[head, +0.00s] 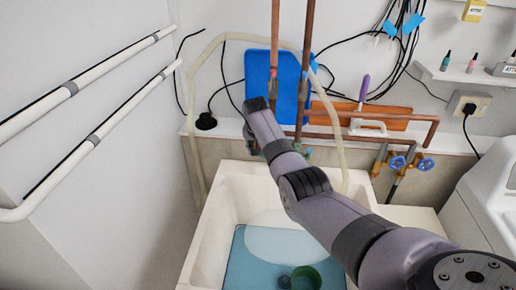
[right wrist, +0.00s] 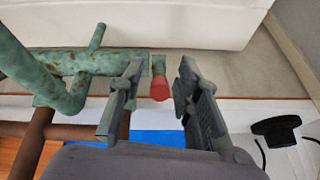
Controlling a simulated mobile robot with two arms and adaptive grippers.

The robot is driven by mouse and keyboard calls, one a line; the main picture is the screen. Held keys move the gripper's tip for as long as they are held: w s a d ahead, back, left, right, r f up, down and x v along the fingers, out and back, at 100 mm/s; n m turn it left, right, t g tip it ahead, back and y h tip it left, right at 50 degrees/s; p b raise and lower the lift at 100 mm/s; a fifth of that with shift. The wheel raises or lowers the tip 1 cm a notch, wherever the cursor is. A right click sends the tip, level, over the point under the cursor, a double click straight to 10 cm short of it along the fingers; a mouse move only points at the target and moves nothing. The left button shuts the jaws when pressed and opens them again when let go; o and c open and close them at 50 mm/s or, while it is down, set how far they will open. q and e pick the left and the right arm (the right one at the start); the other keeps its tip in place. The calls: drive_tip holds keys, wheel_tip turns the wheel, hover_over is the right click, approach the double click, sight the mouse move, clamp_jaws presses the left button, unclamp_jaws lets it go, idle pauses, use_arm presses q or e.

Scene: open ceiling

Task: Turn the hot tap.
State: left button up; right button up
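The hot tap's red end (right wrist: 159,89) shows in the right wrist view, on a short stub of the green, corroded pipework (right wrist: 80,65). My right gripper (right wrist: 160,80) is open, with one finger on each side of the red end. A gap shows between the red end and each finger in that view; I cannot tell the depth exactly. In the head view my right arm reaches from the lower right to the wall above the sink, with the gripper (head: 250,139) partly hidden behind its own wrist. The red end is hidden there. My left gripper is in neither view.
A white sink (head: 213,235) stands below, with a green cup (head: 306,277) in it. Copper pipes (head: 309,70) and a blue board (head: 262,72) are close behind the gripper. Blue-handled valves (head: 398,163) are to the right. A black plug (head: 206,121) sits on the ledge at left.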

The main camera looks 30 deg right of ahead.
drive_tip(key=v, duration=1.2)
